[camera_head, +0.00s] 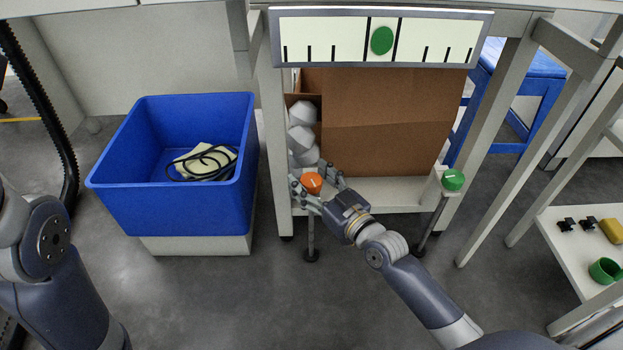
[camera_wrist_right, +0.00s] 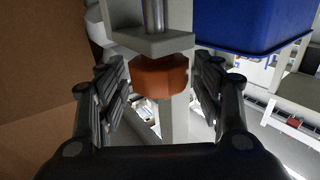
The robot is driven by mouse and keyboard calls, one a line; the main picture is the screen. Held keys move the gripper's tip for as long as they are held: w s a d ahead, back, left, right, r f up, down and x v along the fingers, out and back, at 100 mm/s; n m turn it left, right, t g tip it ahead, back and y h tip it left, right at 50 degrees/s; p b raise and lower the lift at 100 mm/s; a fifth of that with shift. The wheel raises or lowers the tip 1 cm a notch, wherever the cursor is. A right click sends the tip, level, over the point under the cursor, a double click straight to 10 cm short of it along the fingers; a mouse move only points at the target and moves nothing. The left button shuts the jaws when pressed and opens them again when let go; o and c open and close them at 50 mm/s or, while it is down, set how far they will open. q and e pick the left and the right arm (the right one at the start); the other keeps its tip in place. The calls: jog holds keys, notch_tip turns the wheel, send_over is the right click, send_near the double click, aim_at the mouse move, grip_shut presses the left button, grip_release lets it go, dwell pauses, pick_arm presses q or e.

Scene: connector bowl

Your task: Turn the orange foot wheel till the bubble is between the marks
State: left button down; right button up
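The orange foot wheel (camera_head: 312,183) sits on the left front leg of the bench frame. It also shows in the right wrist view (camera_wrist_right: 160,77), under a pale bracket and metal rod. My right gripper (camera_head: 315,177) is around it, one finger on each side. In the wrist view, gaps show between both fingers and the wheel, so the gripper is open. The green bubble (camera_head: 381,40) is in the white level scale (camera_head: 430,40) at the top. My left gripper is out of view.
A green foot wheel (camera_head: 453,179) sits on the right leg. A cardboard box (camera_head: 390,120) and white lumps (camera_head: 302,140) are on the shelf behind. A blue bin (camera_head: 170,213) with cables stands left. A side table (camera_head: 565,255) with small parts stands right.

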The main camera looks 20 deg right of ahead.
jog(key=v, duration=1.2)
dwell(0.8)
